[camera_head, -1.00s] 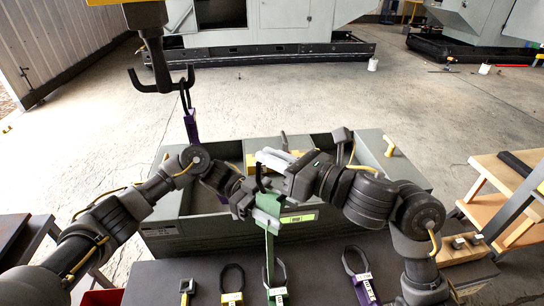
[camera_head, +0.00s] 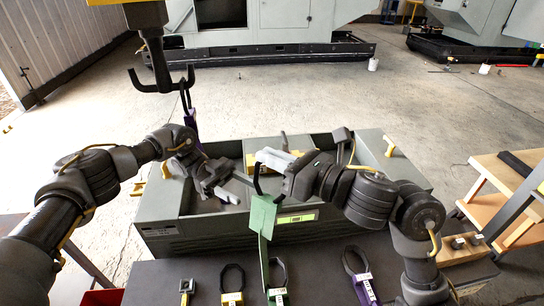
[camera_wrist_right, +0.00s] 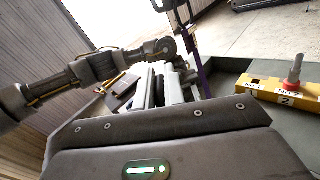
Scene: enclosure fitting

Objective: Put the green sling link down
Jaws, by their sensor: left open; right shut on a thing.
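The green sling link (camera_head: 262,215) hangs over the front wall of the grey enclosure box in the head view, with a dark loop at its top and a green strip hanging down. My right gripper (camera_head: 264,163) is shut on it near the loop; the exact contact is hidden. My left gripper (camera_head: 224,188) is open and empty, to the left of the link and apart from it, over the box. Another link with a green tag (camera_head: 277,292) lies on the dark table below.
The enclosure box (camera_head: 180,238) stands behind the table (camera_head: 200,272). Links with yellow (camera_head: 232,298) and purple (camera_head: 365,288) tags lie on the table. A purple link (camera_head: 190,122) hangs from the hook (camera_head: 162,85). A yellow numbered block (camera_wrist_right: 285,98) shows in the right wrist view.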

